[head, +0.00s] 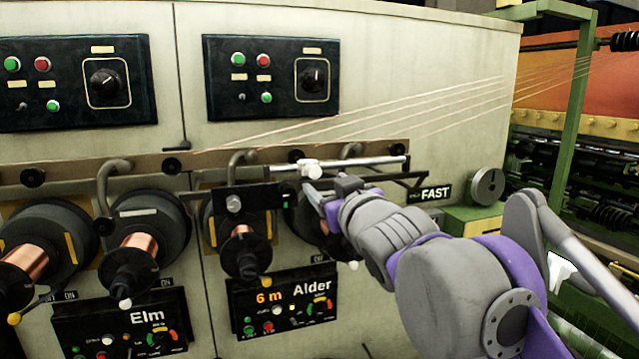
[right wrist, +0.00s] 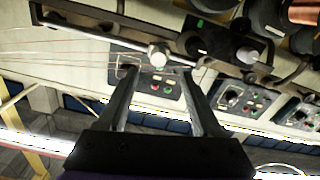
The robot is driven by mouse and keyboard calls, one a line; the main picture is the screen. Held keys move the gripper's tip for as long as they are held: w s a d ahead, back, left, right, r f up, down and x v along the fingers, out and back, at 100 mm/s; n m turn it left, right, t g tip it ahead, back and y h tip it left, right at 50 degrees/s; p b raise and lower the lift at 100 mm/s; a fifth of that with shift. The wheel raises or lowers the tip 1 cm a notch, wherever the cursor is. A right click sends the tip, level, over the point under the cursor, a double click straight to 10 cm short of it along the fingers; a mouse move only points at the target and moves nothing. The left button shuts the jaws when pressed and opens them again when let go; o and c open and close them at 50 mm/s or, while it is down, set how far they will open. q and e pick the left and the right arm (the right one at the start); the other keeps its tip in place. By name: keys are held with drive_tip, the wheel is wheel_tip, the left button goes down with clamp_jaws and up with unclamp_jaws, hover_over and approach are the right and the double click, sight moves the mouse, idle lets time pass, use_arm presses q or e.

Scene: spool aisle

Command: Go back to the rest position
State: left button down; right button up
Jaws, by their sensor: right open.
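My right arm reaches in from the right in the head view, with its gripper (head: 325,195) at the machine front, just below a white knob (head: 311,169) on a horizontal metal bar (head: 370,162). In the right wrist view the two dark fingers of this gripper (right wrist: 160,74) are apart with nothing held between them. The white knob (right wrist: 157,56) shows just beyond the fingertips; I cannot tell whether they touch it. In the head view the fingertips are partly hidden by the wrist. My left gripper is in neither view.
Copper spools (head: 136,243) on dark holders line the machine front at left. Panels marked Elm (head: 147,318) and Alder (head: 312,287) sit below. Thin wires (head: 420,108) run to the right. A FAST label (head: 435,193) and a round grey knob (head: 487,186) are right of the gripper.

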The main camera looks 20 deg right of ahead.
drive_tip(key=shift+s, duration=1.05)
drive_tip(key=shift+f, duration=0.1)
wheel_tip(320, 180, down, 16)
drive_tip(key=s+d+m+g+h, duration=0.2)
drive_tip(key=s+g, duration=0.1)
drive_tip(key=g, duration=0.1)
drive_tip(key=s+f+g, duration=0.3)
drive_tip(key=s+f, duration=0.4)
drive_tip(key=f, duration=0.4)
drive_tip(key=s+a+f+g+y, duration=0.1)
drive_tip(key=s+f+g, duration=0.1)
drive_tip(key=s+f, duration=0.5)
drive_tip(key=s+a+f+g, duration=0.1)
drive_tip(key=s+f+g, duration=0.2)
drive_tip(key=f, duration=1.4)
drive_tip(key=s, duration=0.4)
drive_tip(key=shift+s+m+g, duration=0.3)
